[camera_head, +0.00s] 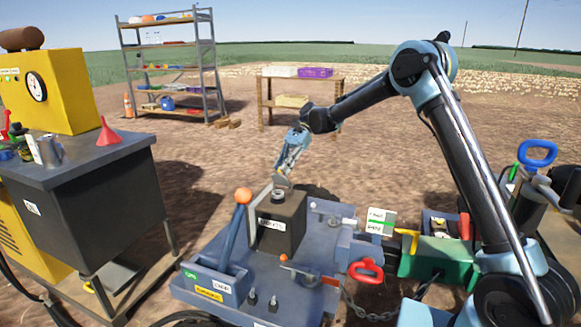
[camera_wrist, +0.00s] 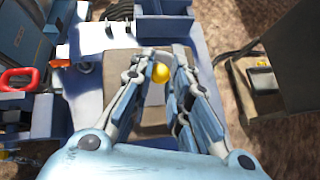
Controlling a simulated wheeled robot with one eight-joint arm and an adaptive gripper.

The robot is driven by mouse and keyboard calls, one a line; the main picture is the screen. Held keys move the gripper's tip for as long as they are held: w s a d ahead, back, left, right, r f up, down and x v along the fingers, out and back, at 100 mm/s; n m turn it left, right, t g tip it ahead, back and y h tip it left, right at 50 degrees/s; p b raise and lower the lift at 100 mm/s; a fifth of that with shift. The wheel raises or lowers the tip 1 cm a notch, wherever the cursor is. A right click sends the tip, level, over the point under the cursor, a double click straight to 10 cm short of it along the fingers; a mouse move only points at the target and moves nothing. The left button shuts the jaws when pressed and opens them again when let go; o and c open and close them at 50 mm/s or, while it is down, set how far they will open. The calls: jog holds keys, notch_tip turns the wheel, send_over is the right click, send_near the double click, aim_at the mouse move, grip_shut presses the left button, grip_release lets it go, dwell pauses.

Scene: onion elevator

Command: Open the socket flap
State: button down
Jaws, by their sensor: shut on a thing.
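A dark grey box (camera_head: 283,226) with a white label stands upright on the blue-grey platform. A dark round fitting (camera_head: 278,195) is on its top. My gripper (camera_head: 282,181) points down at the top of this box. In the wrist view my gripper (camera_wrist: 160,60) has its fingers closed in around a small yellow ball-shaped knob (camera_wrist: 161,72), above the brownish box top (camera_wrist: 125,80). I cannot make out a separate flap edge, or whether the flap is raised.
A blue lever with an orange ball (camera_head: 243,196) rises left of the box. A workbench (camera_head: 85,195) stands left; a green crate (camera_head: 435,262) lies right.

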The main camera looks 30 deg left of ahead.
jog(key=shift+w, duration=0.15)
jog(key=c, duration=1.5)
grip_release()
jog(key=shift+r, duration=0.1)
notch_tip(320, 180, up, 10)
jog(key=shift+f, duration=0.1)
